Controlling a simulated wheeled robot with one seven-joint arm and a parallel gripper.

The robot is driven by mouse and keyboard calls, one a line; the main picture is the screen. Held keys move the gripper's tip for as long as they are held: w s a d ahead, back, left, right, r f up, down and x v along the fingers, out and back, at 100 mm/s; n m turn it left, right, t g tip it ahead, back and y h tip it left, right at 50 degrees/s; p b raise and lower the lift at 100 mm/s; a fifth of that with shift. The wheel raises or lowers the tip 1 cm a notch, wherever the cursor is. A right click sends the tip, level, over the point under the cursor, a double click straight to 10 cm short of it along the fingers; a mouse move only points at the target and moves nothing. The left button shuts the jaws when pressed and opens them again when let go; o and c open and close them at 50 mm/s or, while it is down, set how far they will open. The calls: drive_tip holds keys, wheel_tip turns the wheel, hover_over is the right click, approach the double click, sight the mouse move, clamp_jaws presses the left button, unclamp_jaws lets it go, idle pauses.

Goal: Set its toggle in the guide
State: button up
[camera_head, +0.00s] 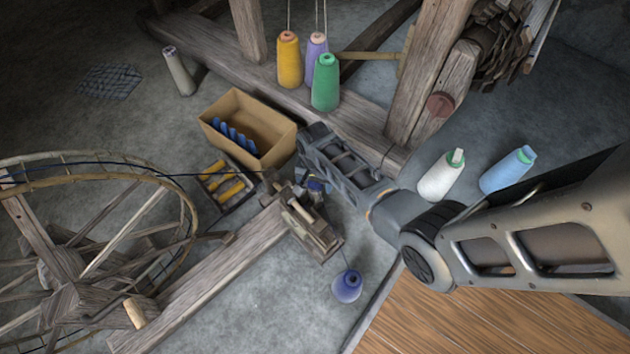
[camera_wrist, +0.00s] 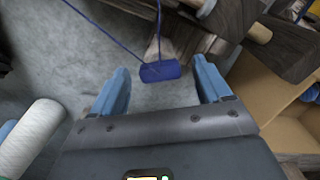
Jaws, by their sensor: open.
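A small dark blue cylinder (camera_wrist: 160,71), which looks like the toggle, is tied to blue thread (camera_wrist: 112,34). In the wrist view it lies crosswise in the gap between the fingertips, with no clear contact with either finger. My gripper (camera_wrist: 163,82) is open, one blue finger on each side of it. In the head view my gripper (camera_head: 316,185) is at the wooden winder fixture (camera_head: 312,232), beside the cardboard box, and the toggle cannot be made out clearly. I cannot tell which part of the fixture is the guide. A blue-violet cone (camera_head: 347,287) stands below with thread rising from it.
A cardboard box (camera_head: 228,102) with blue pieces and a tray with yellow bobbins (camera_head: 229,190) stand left of my gripper. The spinning wheel (camera_head: 110,230) fills the left. Yellow (camera_head: 289,62), green (camera_head: 325,85) and white (camera_head: 438,178) cones stand around. Grey floor is open below.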

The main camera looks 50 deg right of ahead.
wheel_tip(320, 180, up, 8)
drive_tip(key=p, duration=0.4)
drive_tip(key=shift+f, duration=0.1)
